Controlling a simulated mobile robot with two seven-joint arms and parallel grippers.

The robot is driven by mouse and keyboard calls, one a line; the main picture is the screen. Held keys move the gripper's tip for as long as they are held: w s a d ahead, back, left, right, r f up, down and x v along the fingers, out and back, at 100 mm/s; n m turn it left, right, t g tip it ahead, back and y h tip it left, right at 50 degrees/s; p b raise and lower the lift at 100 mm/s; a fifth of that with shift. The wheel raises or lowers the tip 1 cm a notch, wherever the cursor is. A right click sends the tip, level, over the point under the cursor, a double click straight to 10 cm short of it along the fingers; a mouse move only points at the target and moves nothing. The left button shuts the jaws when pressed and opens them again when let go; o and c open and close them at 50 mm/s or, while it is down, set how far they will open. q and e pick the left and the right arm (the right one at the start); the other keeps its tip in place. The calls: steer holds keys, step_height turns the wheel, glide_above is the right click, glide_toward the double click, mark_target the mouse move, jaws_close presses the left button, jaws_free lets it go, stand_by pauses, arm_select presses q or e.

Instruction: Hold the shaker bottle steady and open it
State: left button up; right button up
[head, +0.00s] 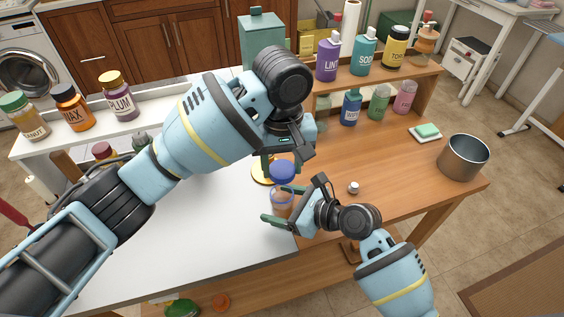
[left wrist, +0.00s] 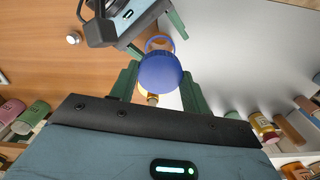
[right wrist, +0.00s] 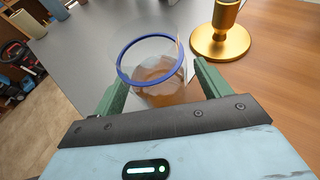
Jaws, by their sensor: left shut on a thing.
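The shaker bottle (head: 281,207) is clear with brown liquid inside and stands near the white counter's edge. In the right wrist view the bottle (right wrist: 158,88) shows an uncovered mouth with a blue rim. The blue lid (head: 282,171) is off the bottle, above it, and the left wrist view shows this lid (left wrist: 160,72) between my left fingers. My left gripper (head: 281,170) is shut on the lid. My right gripper (head: 283,204) has one finger on each side of the bottle. Whether both fingers press on it is unclear.
A golden stand (right wrist: 222,42) is close beside the bottle. A small white knob-like thing (head: 353,187) lies on the wooden table right of my right gripper. A metal pot (head: 464,157) stands at the far right. Labelled bottles line the back shelf. The white counter's front is clear.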

arm_select(q)
step_height(320, 180, up, 3)
steer(key=shift+f+p, duration=0.15)
steer(key=shift+p, duration=0.4)
arm_select(e)
steer(key=v, duration=1)
steer(key=shift+s+d, duration=0.1)
steer(key=shift+d, duration=0.05)
steer(key=shift+v, duration=0.85)
steer(key=shift+s, duration=0.1)
